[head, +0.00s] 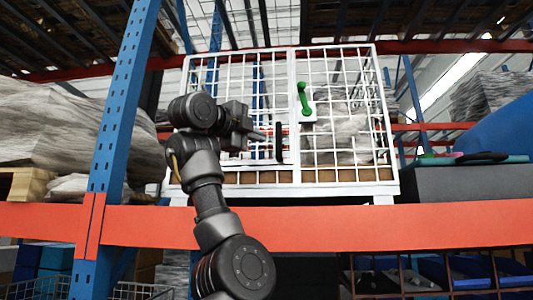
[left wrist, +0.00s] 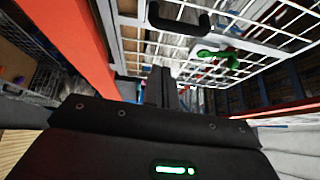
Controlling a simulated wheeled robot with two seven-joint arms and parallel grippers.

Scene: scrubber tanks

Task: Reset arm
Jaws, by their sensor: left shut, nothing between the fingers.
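My left arm rises from the bottom of the head view. Its left gripper (head: 262,136) points right, in front of the white wire-mesh cage (head: 345,174). The fingers are closed together and hold nothing; they also show shut in the left wrist view (left wrist: 161,84). The fingertips are just left of the cage's black handle (head: 278,142), apart from it in the picture. A green handle (head: 304,98) on a white plate is up and to the right. The left wrist view shows the black handle (left wrist: 180,24) and the green handle (left wrist: 220,57) beyond the fingers. My right gripper is not visible.
The cage stands on a shelf with an orange beam (head: 330,226). A blue rack upright (head: 122,105) is left of my arm. Wrapped pallets (head: 50,110) fill the left. A grey box (head: 465,183) is right of the cage. Bins sit below the beam.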

